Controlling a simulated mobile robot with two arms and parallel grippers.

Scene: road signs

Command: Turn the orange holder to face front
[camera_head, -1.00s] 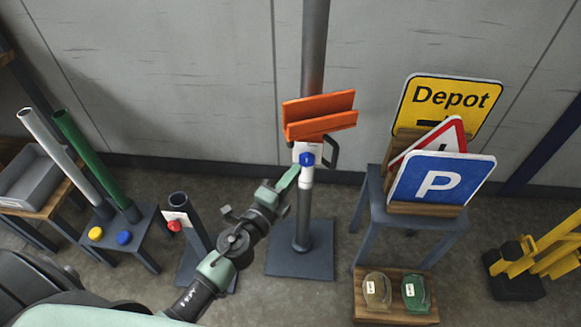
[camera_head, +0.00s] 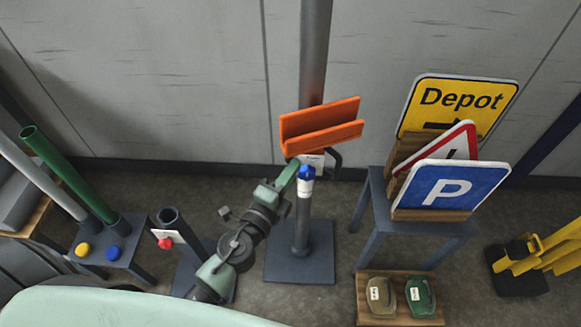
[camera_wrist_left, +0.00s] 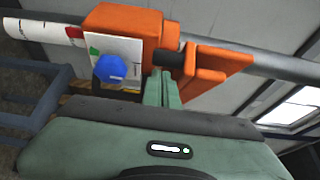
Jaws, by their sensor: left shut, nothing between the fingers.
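The orange holder (camera_head: 322,128), a channel-shaped bracket, sits on the grey upright post (camera_head: 313,50) and slants up to the right. A blue knob (camera_head: 306,172) is below it, beside a white label (camera_head: 314,160) and a black handle (camera_head: 335,160). My left gripper (camera_head: 290,172) is just left of the knob, below the holder. In the left wrist view its shut fingers (camera_wrist_left: 160,86) point at a black part by the orange holder (camera_wrist_left: 215,68); nothing is between them. Whether they touch it I cannot tell. The blue knob (camera_wrist_left: 110,68) is left of them. My right gripper is not in view.
A grey stand with Depot (camera_head: 458,105) and P (camera_head: 452,188) signs is right of the post. A low wooden board (camera_head: 395,318) holds two weights. Tubes (camera_head: 60,165) and a short stand (camera_head: 172,225) are at left. Yellow barriers (camera_head: 530,262) are far right.

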